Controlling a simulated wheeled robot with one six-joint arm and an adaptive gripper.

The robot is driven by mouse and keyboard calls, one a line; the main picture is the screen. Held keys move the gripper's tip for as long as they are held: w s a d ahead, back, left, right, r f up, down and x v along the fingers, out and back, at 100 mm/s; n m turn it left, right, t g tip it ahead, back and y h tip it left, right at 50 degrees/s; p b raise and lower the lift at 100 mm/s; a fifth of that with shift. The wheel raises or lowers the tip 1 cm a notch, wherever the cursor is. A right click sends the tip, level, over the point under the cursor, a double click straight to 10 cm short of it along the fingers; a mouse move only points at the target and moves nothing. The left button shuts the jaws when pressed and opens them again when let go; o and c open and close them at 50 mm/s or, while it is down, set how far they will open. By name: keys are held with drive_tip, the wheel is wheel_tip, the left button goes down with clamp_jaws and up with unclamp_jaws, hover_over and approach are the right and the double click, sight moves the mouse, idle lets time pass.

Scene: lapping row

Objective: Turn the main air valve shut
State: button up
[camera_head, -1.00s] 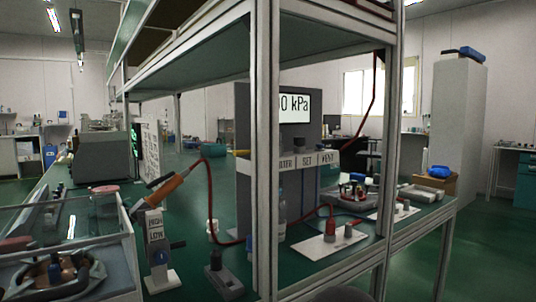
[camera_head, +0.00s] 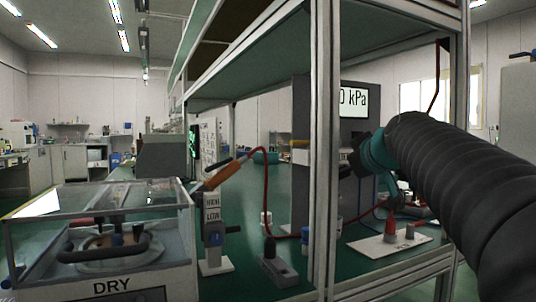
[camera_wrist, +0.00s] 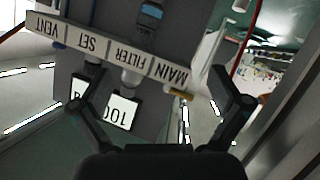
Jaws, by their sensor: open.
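The grey air panel (camera_head: 301,190) stands behind the shelf post, its display (camera_head: 354,102) reading "0 kPa" in the part that shows. The wrist view shows the panel upside down, with a label strip (camera_wrist: 110,50) reading VENT, SET, FILTER and MAIN. A small yellow handle (camera_wrist: 181,94) sits by the MAIN label; a yellow piece also shows on the panel's left side in the head view (camera_head: 299,144). My gripper (camera_wrist: 158,72) is open, its fingers spread before the panel, with the yellow handle between them and apart from both. In the head view my arm largely hides the gripper.
Metal shelf posts (camera_head: 323,150) stand between my camera and the panel. A red hose (camera_head: 266,190) runs from an orange-handled tool (camera_head: 222,174) on the bench. A clear-lidded box marked DRY (camera_head: 110,255) is at the left. A white plate (camera_head: 388,243) with fittings lies at the front.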

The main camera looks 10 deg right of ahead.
sight(303, 143)
drive_tip(key=shift+w+a+r+m+t+y+b, duration=0.3)
drive_tip(key=shift+w+a+r+t+y, duration=0.4)
drive_tip(key=shift+w+a, duration=0.9)
drive_tip(key=shift+w+a+r+m+t+y+b, duration=0.15)
drive_tip(key=shift+w+a+r+t+y+b, duration=0.25)
drive_tip(key=shift+w+a+r+y, duration=1.2)
drive_tip(key=shift+w+a+r+m+t+y+b, duration=0.3)
drive_tip(key=shift+w+a+t+b, duration=0.25)
drive_tip(key=shift+w, duration=1.9)
drive_tip(key=shift+a, duration=0.1)
drive_tip(key=shift+f, duration=0.1)
drive_tip(key=c, duration=1.1)
